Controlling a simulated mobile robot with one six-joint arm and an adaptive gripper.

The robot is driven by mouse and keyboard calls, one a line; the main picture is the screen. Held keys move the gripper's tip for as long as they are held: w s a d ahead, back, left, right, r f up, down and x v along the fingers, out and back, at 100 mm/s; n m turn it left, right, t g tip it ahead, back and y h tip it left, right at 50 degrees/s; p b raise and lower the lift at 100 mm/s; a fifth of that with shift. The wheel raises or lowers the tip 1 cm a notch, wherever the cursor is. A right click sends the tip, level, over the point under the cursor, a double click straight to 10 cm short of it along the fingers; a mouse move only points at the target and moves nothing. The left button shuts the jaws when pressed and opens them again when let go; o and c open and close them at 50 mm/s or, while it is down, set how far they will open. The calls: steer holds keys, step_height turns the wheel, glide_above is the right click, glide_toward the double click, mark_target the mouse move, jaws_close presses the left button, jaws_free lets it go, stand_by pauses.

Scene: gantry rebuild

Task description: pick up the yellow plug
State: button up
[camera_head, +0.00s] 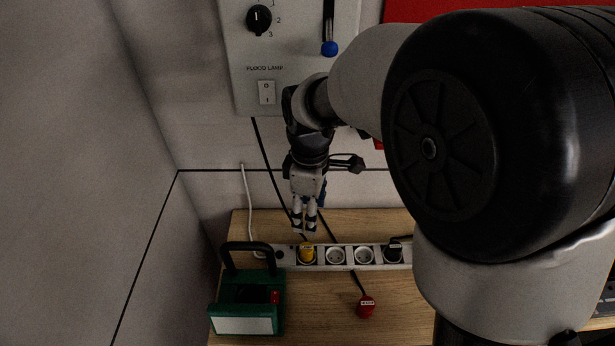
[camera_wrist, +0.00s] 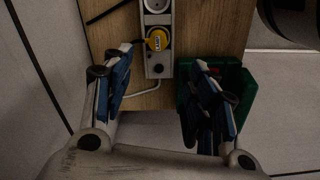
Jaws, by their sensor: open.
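The yellow plug (camera_head: 307,254) sits in the left socket of a white power strip (camera_head: 345,257) on the wooden bench. It also shows in the wrist view (camera_wrist: 157,41), lying between and beyond my fingers, with a small label on its top. My gripper (camera_head: 305,228) hangs just above the plug in the head view, pointing down. In the wrist view its two blue-and-grey fingers (camera_wrist: 158,95) are spread apart with nothing between them. The gap between fingertips and plug is hard to judge.
A green case lamp (camera_head: 247,308) with a black handle stands left of the strip. A black plug (camera_head: 394,251) sits at the strip's right. A red plug (camera_head: 366,306) lies on the bench (camera_head: 320,315). A control panel (camera_head: 290,60) is on the wall above.

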steer(key=b, duration=0.3)
glide_above(306, 247)
steer(key=f, duration=1)
steer(key=shift+s+d+f, duration=0.25)
steer(key=shift+s+d, duration=0.15)
steer(key=shift+w+a+f+b, duration=0.1)
steer(key=shift+f+b, duration=0.3)
steer(key=shift+f, duration=0.65)
steer(key=shift+w+a+f+b, duration=0.15)
steer(key=shift+f+b, duration=0.2)
steer(key=shift+f, duration=0.7)
steer(key=shift+w+a+f+b, duration=0.1)
steer(key=shift+f+b, duration=0.3)
steer(key=shift+f, duration=0.65)
steer(key=shift+c, duration=0.4)
steer(key=c, duration=1.1)
steer(key=shift+r, duration=0.1)
